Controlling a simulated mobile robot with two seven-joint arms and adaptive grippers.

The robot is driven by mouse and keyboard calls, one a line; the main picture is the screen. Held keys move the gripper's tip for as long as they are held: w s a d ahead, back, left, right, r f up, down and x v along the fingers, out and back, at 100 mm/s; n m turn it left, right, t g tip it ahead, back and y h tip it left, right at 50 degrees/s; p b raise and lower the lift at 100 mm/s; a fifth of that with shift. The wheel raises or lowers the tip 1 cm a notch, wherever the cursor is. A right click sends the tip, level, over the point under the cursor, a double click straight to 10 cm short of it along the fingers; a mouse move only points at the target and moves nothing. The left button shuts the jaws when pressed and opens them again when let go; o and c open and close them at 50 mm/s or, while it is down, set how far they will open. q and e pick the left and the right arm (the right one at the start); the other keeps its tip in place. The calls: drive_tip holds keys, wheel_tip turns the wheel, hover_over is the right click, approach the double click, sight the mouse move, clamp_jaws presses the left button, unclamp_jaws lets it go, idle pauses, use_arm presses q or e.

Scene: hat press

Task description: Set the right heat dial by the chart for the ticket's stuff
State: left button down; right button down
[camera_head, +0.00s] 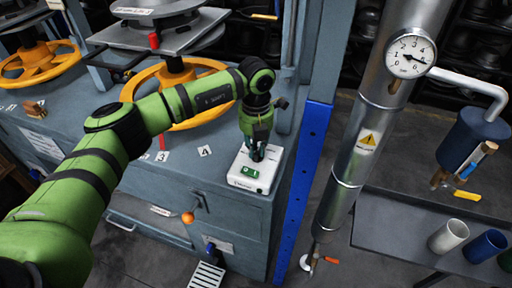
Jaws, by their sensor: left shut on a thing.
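A white control box (242,179) with a small green patch (250,172) on its top sits at the right front corner of the blue-grey press bench. My left gripper (257,152) points down over the back part of this box. Its fingers are shut on what looks like the box's dial, which they mostly hide. The dial's setting cannot be read. My right gripper is not in view.
Yellow handwheels (184,98) stand behind my left arm. A blue upright (300,190) and a steel pipe (362,135) with a round gauge (409,53) rise right of the box. Several cups, one white (448,236), stand on a dark table at right.

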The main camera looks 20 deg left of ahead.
use_arm(q)
drive_tip(key=shift+w+r, duration=0.1)
drive_tip(key=shift+r, duration=0.05)
drive_tip(key=c, duration=1.1)
unclamp_jaws()
drive_tip(key=shift+c, duration=0.2)
wheel_tip(320, 180, up, 12)
